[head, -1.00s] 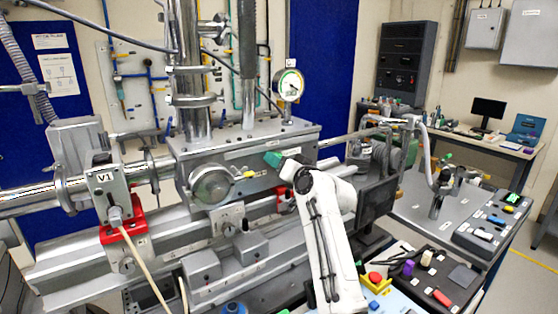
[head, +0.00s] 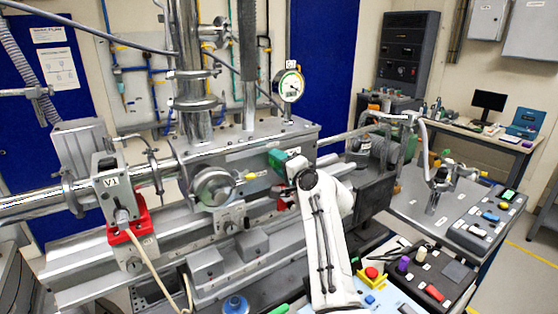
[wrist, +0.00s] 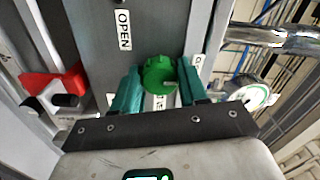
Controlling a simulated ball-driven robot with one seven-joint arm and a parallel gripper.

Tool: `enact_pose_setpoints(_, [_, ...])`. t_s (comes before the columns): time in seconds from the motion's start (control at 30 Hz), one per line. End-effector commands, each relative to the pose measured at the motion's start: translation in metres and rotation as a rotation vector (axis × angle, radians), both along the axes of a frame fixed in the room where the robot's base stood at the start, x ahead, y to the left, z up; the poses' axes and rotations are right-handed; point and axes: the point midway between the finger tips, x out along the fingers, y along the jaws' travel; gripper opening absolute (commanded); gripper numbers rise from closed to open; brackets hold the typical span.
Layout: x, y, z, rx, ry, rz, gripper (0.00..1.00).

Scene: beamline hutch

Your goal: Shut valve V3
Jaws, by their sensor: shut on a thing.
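A round green valve knob (wrist: 158,72) sits on a grey panel in the wrist view, with a small pale mark on its lower right edge. My gripper (wrist: 157,88) has one teal finger on each side of the knob and is shut on it. An "OPEN" label (wrist: 123,30) is on the panel above and left of the knob. In the head view my gripper (head: 278,158) is against the front of the grey beamline box (head: 235,165). It hides the knob there. I cannot read a valve number beside the knob.
The valve marked V1 (head: 112,183), with a red part below it, stands at the left. A dial gauge (head: 289,86) rises above the box. A red button on yellow (head: 372,273) is at lower right.

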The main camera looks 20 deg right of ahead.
Motion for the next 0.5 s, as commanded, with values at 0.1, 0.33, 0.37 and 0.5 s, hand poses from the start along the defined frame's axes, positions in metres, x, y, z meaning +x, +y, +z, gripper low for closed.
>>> enact_pose_setpoints(0.1, [-0.0003, 0.0003, -0.0031, 0.029, 0.015, 0.002, 0.12])
enact_pose_setpoints(0.33, [-0.0004, 0.0005, -0.0038, 0.048, 0.021, 0.002, 0.12])
enact_pose_setpoints(0.37, [-0.0004, 0.0005, -0.0038, 0.048, 0.021, 0.002, 0.12])
enact_pose_setpoints(0.5, [-0.0003, 0.0004, -0.004, 0.047, 0.022, 0.002, 0.12])
